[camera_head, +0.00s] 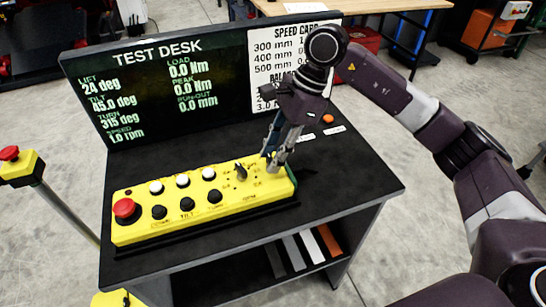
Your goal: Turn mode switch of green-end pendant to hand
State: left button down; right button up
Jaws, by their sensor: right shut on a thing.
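The green-end pendant (215,207) is a long yellow box lying on the black desk, with a green strip (291,178) at its right end. It carries white and black buttons and a red mushroom button (125,209) at its left end. A black knob (241,172) stands upright toward the right part of its top. My right gripper (273,162) reaches down from above and is shut on a knob near the green end, apparently the mode switch. Its fingers hide that knob, so its setting cannot be told. My left gripper is not in view.
A test desk display (160,85) and a white speed card (280,45) stand upright behind the pendant. The desk top (345,180) is clear right of it. Another red button on a yellow post (15,165) stands left. An orange button (328,118) sits behind the gripper.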

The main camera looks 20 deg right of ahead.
jog(key=shift+r, duration=0.1)
dwell(0.4)
jog(key=o, duration=1.1)
jog(key=shift+o, duration=0.2)
jog(key=v, duration=1.2)
